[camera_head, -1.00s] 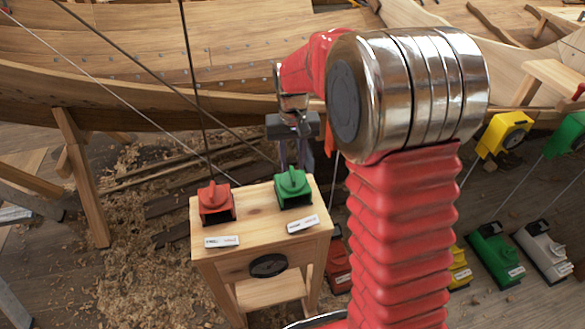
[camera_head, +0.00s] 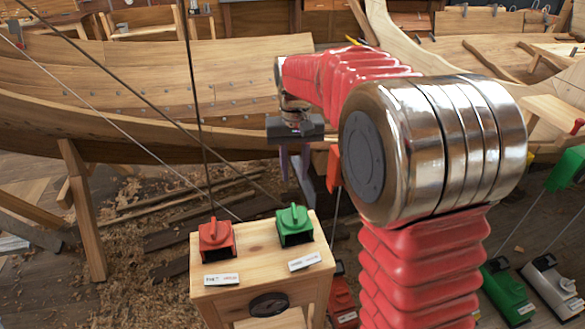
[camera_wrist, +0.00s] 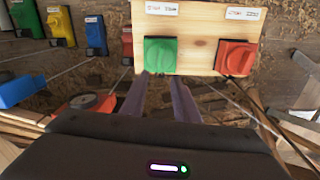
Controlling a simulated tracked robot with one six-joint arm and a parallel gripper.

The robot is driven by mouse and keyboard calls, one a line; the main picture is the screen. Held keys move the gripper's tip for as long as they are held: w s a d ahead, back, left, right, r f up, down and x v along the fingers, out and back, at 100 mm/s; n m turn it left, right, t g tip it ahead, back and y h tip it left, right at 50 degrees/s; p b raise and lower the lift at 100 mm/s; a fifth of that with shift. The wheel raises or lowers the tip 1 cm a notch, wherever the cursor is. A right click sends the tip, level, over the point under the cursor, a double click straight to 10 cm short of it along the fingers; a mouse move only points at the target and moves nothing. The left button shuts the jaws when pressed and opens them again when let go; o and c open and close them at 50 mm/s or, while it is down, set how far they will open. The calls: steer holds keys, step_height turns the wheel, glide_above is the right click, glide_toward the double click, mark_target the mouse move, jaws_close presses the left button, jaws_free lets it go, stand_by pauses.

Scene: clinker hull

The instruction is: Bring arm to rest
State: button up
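My gripper (camera_head: 296,188) hangs fingers-down in the head view, in front of the wooden hull (camera_head: 130,90) and behind the wooden stand. In the wrist view its two fingers (camera_wrist: 160,92) are apart with nothing between them; it is open and empty. My red-sleeved arm is folded, with a large metal joint at right blocking part of the head view.
A wooden stand (camera_head: 210,294) bears a red switch (camera_head: 216,240) and a green switch (camera_head: 294,226). Dark ropes cross at left. Coloured boxes, including a green one (camera_head: 506,292), lie at lower right. Wood shavings and planks cover the floor.

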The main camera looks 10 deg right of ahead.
steer(key=s+r+t, duration=0.1)
steer(key=s+t, duration=0.1)
steer(key=s, duration=1.1)
steer(key=s+r+n+t, duration=0.1)
steer(key=s+r+t, duration=0.1)
steer(key=s, duration=1.1)
steer(key=shift+s+a+r+t, duration=0.15)
steer(key=shift+a+r+t, duration=0.15)
steer(key=shift+t, duration=0.5)
